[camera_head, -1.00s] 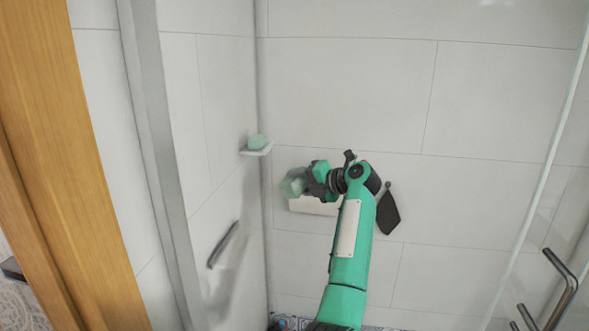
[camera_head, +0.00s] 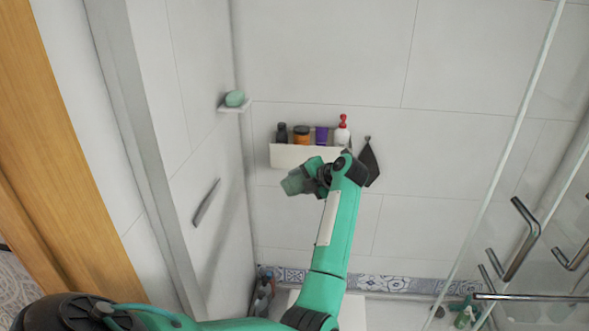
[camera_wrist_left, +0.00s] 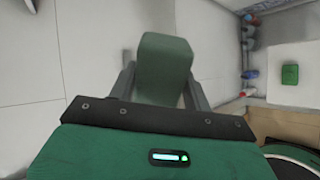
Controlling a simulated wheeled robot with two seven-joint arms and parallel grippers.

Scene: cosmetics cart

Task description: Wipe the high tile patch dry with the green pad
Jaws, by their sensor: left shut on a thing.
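The green pad (camera_head: 299,181) is in my left gripper (camera_head: 312,178), in front of the back wall and below the white wall shelf in the head view. In the left wrist view the pad (camera_wrist_left: 163,68) stands out between the two fingers of the left gripper (camera_wrist_left: 158,85), which is shut on it. I cannot tell whether the pad touches the wall. The pale grey tile wall (camera_head: 330,60) fills the back; no wet patch can be made out on it. My right gripper is not in view.
The white shelf (camera_head: 290,156) holds several bottles and jars. A dark hanging cloth (camera_head: 370,163) is right of it. A corner shelf (camera_head: 230,107) carries a green soap (camera_head: 235,98). A bar (camera_head: 206,202) is on the left wall; a glass door with handles (camera_head: 524,238) stands right.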

